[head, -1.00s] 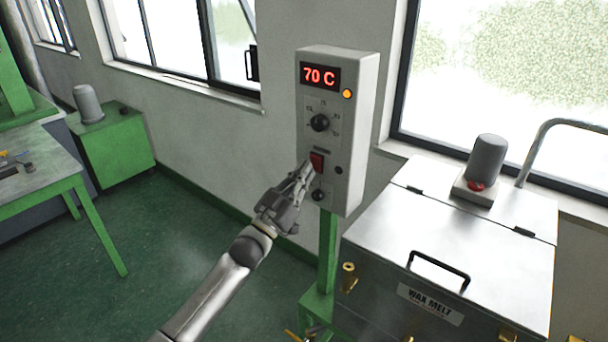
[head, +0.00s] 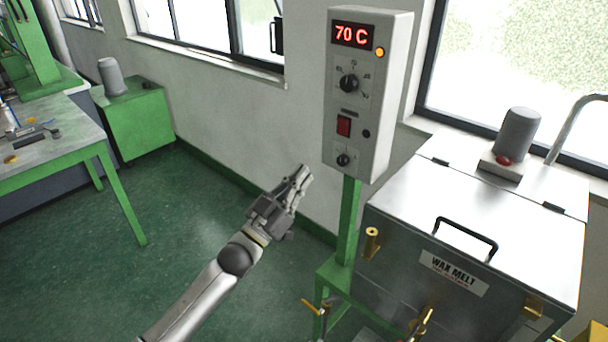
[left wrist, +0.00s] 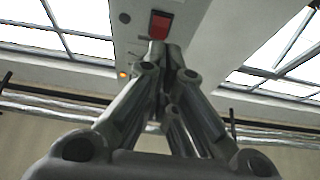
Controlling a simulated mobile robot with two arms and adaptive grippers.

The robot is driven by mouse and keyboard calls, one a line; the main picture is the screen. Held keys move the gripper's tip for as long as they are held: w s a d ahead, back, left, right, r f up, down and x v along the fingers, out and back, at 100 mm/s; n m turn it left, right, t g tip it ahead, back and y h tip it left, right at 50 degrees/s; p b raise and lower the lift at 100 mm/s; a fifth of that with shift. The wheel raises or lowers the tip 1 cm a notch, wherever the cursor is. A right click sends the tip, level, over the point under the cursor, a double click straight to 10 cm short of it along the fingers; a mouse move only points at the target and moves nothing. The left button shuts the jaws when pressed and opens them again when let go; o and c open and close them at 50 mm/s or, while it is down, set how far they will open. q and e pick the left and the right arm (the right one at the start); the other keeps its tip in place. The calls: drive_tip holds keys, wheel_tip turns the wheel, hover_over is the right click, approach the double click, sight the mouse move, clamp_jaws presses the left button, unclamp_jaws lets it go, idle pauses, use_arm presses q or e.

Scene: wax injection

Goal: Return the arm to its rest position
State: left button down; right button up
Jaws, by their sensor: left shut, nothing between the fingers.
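My left arm comes in from the lower left in the head view. Its gripper (head: 303,173) is shut and empty, to the left of and below the control box (head: 397,100), apart from it. The box shows a red 70 C display (head: 352,35), a lit orange lamp (head: 379,52), dark knobs and a red switch (head: 344,126). In the left wrist view the shut fingers (left wrist: 160,50) point toward the box, with the red switch (left wrist: 160,24) just beyond their tips. My right gripper is not in view.
The metal wax melt tank (head: 400,220) stands to the right of the box's green post (head: 349,220), with brass fittings on its front. A green table (head: 60,165) with small items is at the left. Green floor (head: 190,225) lies open between.

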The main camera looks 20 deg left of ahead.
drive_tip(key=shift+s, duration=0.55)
